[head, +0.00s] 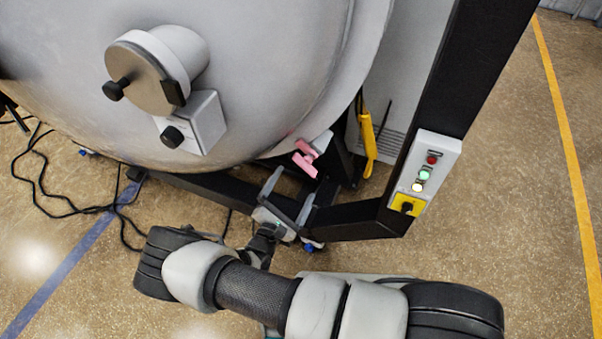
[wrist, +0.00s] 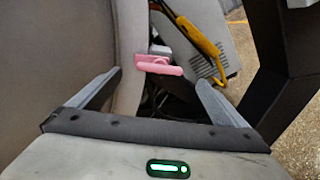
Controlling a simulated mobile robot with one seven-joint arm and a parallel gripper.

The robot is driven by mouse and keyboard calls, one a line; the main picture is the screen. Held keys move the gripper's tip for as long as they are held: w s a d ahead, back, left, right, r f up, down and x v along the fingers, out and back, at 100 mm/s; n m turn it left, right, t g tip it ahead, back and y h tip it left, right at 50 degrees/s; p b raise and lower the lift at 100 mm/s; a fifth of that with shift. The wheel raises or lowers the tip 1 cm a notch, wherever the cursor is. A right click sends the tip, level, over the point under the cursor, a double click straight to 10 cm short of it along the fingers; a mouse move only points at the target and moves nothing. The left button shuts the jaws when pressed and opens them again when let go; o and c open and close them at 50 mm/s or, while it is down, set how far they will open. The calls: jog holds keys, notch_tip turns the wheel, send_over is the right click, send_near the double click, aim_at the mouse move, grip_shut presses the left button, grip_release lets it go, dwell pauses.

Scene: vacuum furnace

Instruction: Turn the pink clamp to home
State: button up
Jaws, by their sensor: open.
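The pink clamp (head: 305,158) sits at the lower right rim of the round grey furnace door (head: 255,60) in the head view. In the wrist view the pink clamp (wrist: 160,66) shows ahead, between the two fingers, with its bar lying roughly level. My gripper (head: 290,182) is open and empty, just below and to the left of the clamp in the head view. The open fingers also frame the clamp in the wrist view (wrist: 158,82). They look apart from it. The clamp's mount behind it is partly hidden.
A dark frame post (head: 440,90) with a control box (head: 425,175) of lights and a yellow switch stands at right. A yellow handle (head: 367,140) hangs behind the clamp. A dark base beam (head: 350,221) runs low. Black cables (head: 60,205) lie on the left floor.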

jog(key=v, duration=0.8)
